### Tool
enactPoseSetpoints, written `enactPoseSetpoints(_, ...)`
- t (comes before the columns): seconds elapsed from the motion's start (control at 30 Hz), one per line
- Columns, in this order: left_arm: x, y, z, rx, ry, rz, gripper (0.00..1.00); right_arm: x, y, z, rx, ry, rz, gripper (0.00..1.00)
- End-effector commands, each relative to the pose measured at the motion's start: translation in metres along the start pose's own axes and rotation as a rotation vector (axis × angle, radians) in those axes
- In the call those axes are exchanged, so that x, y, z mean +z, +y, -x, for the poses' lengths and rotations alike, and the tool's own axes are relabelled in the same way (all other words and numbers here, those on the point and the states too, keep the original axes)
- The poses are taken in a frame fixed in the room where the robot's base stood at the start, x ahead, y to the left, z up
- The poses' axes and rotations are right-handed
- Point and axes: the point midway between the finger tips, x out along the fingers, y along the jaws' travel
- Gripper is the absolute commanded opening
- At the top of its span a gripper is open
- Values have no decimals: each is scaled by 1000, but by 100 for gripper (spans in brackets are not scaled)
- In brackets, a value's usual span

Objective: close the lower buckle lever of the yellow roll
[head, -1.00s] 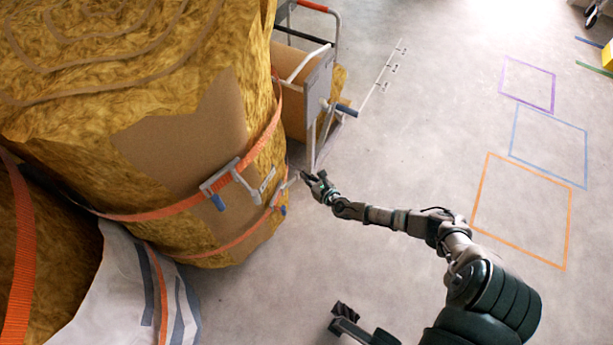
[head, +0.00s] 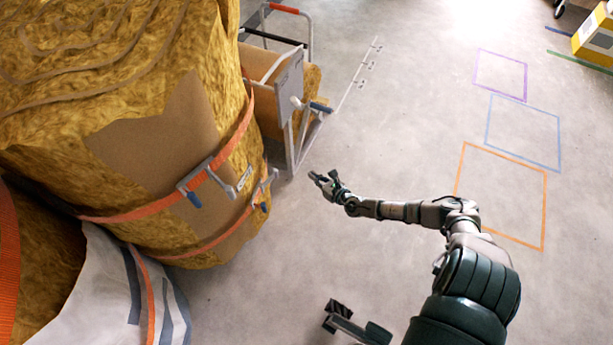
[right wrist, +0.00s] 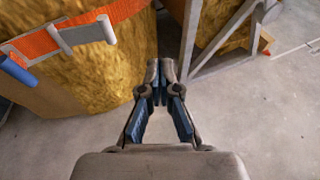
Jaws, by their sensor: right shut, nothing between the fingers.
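The yellow roll (head: 225,110) stands on the left, wrapped by two orange straps. Its lower buckle (head: 266,188) sits on the lower strap at the roll's right edge, with a blue-tipped end (head: 264,207) hanging down and a grey part sticking up and outward. Whether its lever is fully flat is too small to tell. The upper buckle (head: 208,178) is on the strap above. My right gripper (head: 316,177) is shut and empty, right of the lower buckle and apart from it. In the right wrist view its fingertips (right wrist: 161,78) meet beside the roll. My left gripper is out of view.
A grey-framed cart (head: 290,92) with a brown-wrapped roll stands behind, close to the yellow roll. A white striped sheet (head: 95,290) lies at lower left. The floor right of my gripper is clear, with an orange taped outline (head: 545,205).

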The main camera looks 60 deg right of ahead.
Motion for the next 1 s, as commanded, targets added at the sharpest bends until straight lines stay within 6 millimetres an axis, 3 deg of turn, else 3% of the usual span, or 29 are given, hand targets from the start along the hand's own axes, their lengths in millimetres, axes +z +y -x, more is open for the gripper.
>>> enactPoseSetpoints(0.2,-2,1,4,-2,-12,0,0,2,-9,16,0,-1,1,0)
enactPoseSetpoints(0.83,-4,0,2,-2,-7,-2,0,0,-10,17,0,1,-1,0)
enactPoseSetpoints(0.93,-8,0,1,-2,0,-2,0,-4,0,19,14,15,-39,0)
enactPoseSetpoints(1.0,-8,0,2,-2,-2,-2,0,-13,22,24,48,49,-125,0)
